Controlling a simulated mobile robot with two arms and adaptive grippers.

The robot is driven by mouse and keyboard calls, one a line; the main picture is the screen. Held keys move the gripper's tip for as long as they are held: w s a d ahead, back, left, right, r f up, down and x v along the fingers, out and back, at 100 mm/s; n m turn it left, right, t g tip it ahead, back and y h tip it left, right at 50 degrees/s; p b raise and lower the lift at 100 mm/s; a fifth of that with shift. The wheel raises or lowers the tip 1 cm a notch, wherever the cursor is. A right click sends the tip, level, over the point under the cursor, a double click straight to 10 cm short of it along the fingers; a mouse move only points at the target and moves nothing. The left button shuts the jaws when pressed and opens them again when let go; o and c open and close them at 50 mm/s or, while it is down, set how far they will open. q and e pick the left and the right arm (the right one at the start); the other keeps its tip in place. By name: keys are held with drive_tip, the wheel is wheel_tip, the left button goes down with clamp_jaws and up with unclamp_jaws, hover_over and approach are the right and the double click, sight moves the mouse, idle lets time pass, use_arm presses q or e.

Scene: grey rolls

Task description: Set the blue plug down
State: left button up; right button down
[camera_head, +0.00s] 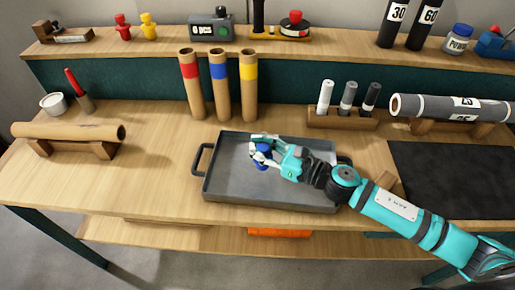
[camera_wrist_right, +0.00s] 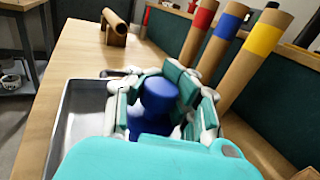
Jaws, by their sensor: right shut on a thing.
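The blue plug (camera_head: 262,156) is in my right gripper (camera_head: 258,150), over the grey tray (camera_head: 225,175) in the head view. In the right wrist view the blue plug (camera_wrist_right: 158,95) sits between the fingers of my right gripper (camera_wrist_right: 165,100), which is shut on it. The plug's lower part is partly hidden by the gripper's body. I cannot tell whether the plug touches the tray floor. The tray has dark handles at its sides, and its left part is bare. My left gripper is not in view.
Three cardboard tubes with red, blue and yellow bands (camera_head: 220,85) stand behind the tray. A brown roll (camera_head: 70,131) lies on a stand at left. A block with several markers (camera_head: 342,118) and a grey roll (camera_head: 450,107) are at right. A dark mat (camera_head: 455,180) lies front right.

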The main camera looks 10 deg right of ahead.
drive_tip(key=shift+w+d+f, duration=0.1)
drive_tip(key=shift+w+f, duration=0.15)
drive_tip(key=shift+f, duration=0.4)
drive_tip(key=shift+w+f, duration=0.3)
drive_tip(key=shift+f, duration=0.3)
drive_tip(key=shift+w+d+f, duration=0.1)
drive_tip(key=shift+w+f, duration=0.15)
drive_tip(key=shift+f, duration=0.4)
drive_tip(key=shift+f+b, duration=0.2)
drive_tip(key=shift+b, duration=0.15)
drive_tip(key=c, duration=1.2)
unclamp_jaws()
drive_tip(key=shift+r, duration=0.1)
drive_tip(key=shift+c, duration=0.2)
